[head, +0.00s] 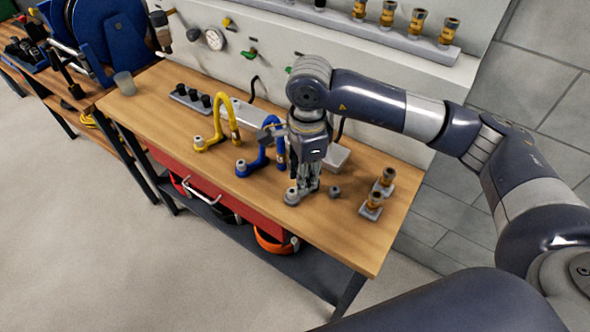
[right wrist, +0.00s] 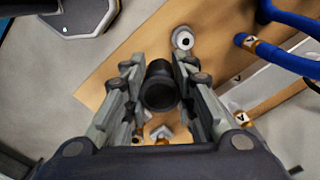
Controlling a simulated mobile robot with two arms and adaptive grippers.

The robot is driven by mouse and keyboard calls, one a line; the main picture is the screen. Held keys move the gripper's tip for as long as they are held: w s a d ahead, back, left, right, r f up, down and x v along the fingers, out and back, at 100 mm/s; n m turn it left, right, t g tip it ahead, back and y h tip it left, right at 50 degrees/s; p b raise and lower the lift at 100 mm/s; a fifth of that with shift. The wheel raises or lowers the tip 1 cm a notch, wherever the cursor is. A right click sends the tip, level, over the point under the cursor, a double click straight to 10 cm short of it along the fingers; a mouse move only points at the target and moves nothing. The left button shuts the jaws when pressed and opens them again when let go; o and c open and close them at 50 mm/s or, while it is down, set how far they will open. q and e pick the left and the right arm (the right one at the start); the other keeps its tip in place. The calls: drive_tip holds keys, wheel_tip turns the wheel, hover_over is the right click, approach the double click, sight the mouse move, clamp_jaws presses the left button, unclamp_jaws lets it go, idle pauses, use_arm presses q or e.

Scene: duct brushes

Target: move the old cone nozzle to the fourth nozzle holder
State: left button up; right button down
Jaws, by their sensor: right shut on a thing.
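My right gripper (head: 307,188) is low over the front part of the workbench. In the right wrist view its fingers (right wrist: 160,100) are shut on a black, round-ended cylinder (right wrist: 160,88), apparently the old cone nozzle. The fingers mostly hide it in the head view. A grey round fitting (head: 292,197) is beside the fingertips; a pale ring (right wrist: 183,40) shows ahead of the held piece in the wrist view. A small dark grey piece (head: 334,191) is just right of the gripper. I cannot tell which holder is the fourth. My left gripper is not in view.
Two brass-coloured nozzles (head: 384,182) (head: 371,206) stand on grey bases at the bench's right. Yellow (head: 220,110) and blue (head: 262,150) curved hoses stand left of the gripper. A rack of black pieces (head: 190,97) is behind. A wall rail (head: 400,40) carries several brass nozzles.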

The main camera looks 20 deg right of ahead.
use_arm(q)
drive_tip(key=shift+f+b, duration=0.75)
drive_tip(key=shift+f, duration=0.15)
use_arm(e)
drive_tip(key=s+d+r+n, duration=0.1)
drive_tip(key=s+n, duration=0.3)
drive_tip(key=n, duration=0.5)
drive_tip(key=s+d+r+n, duration=0.1)
drive_tip(key=s+n, duration=0.4)
drive_tip(key=n, duration=0.3)
drive_tip(key=shift+s+d+r+n, duration=0.25)
drive_tip(key=shift+d+n, duration=0.15)
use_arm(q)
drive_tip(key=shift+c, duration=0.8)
